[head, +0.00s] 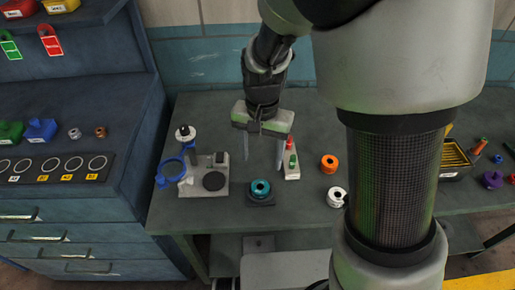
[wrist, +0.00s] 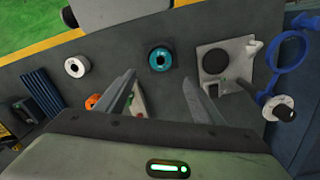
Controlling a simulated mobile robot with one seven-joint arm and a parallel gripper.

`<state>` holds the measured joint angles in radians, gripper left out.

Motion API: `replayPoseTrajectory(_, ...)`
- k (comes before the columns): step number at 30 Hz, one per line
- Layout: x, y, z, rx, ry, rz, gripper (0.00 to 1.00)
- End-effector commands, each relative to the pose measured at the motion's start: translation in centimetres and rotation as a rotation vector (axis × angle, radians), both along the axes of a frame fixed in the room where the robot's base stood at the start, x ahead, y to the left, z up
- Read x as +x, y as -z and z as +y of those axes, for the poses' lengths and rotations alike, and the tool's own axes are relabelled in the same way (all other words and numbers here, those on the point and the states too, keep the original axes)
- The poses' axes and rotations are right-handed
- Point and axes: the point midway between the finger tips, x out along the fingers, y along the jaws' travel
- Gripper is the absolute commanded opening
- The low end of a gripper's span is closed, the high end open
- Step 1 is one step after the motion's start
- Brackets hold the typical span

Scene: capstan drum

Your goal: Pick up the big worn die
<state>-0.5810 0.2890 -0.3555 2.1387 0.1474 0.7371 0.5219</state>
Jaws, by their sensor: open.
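Three ring-shaped dies are on the grey-green bench. A teal one (head: 260,189) sits on a small dark square block (head: 261,201) near the front; it also shows in the wrist view (wrist: 160,58). An orange one (head: 329,164) and a white one (head: 336,196) lie to its right. I cannot tell from wear or size which is the big worn die. My gripper (head: 263,165) is open and empty, pointing down above the bench, just behind the teal die. In the wrist view its fingertips (wrist: 160,80) stand apart, with the teal die just beyond the gap.
A fixture with a grey plate (head: 214,181) and a blue ring (head: 171,173) stands left of the gripper. A small white stand with red and green parts (head: 292,164) is close to the right finger. A yellow-edged tray (head: 455,158) is far right. Bench around the orange die is clear.

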Motion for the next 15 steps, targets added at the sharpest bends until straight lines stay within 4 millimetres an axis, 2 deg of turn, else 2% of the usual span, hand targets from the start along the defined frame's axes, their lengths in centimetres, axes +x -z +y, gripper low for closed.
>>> replayPoseTrajectory(1,-0.1,1.4,-0.1,-0.003,0.001,0.004,0.62)
replayPoseTrajectory(6,-0.1,4.8,-0.1,-0.003,0.001,0.004,0.62)
replayPoseTrajectory(9,-0.1,6.2,-0.1,-0.001,0.002,0.003,0.62)
replayPoseTrajectory(15,-0.1,7.4,0.0,-0.001,0.0,0.001,0.62)
